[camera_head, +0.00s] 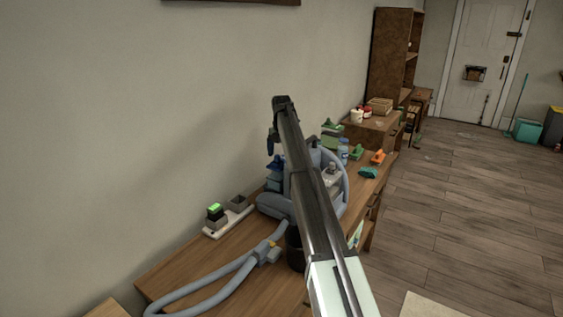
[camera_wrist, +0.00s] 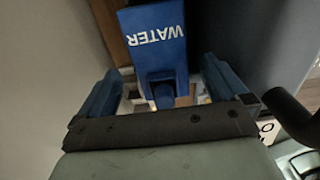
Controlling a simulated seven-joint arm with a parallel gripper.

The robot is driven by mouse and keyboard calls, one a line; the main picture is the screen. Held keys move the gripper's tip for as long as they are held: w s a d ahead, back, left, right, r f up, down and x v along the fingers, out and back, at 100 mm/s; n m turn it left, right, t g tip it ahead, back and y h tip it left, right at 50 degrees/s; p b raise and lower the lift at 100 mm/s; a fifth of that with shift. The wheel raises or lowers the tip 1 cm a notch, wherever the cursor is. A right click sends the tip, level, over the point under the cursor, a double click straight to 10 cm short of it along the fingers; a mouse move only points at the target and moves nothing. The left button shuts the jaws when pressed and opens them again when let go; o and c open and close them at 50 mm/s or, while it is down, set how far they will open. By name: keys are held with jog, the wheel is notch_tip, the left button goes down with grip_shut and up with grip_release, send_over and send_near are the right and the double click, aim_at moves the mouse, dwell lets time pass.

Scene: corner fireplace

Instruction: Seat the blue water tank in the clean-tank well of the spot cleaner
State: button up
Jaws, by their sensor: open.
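The blue water tank (camera_wrist: 155,55) lies between the two blue fingers of my gripper (camera_wrist: 160,68) in the wrist view, its "WATER" lettering upside down. The fingers are open, one on each side of the tank. In the head view my gripper (camera_head: 272,145) points down just above the tank (camera_head: 275,176). The tank is at the left side of the grey-blue spot cleaner (camera_head: 270,206) on the wooden bench. My arm hides the middle of the cleaner. I cannot see the clean-tank well clearly, or tell how deep the tank sits.
The cleaner's grey hose (camera_head: 205,292) loops over the bench (camera_head: 185,262) in front. A power strip (camera_head: 226,221) with a green-lit block lies left of the cleaner. A bottle (camera_head: 343,151) and green and orange tools stand behind. The wall (camera_head: 130,130) is close on the left.

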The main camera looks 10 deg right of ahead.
notch_tip(320, 180, up, 8)
dwell(0.4)
jog(key=shift+w+f, duration=0.1)
jog(key=shift+f, duration=0.05)
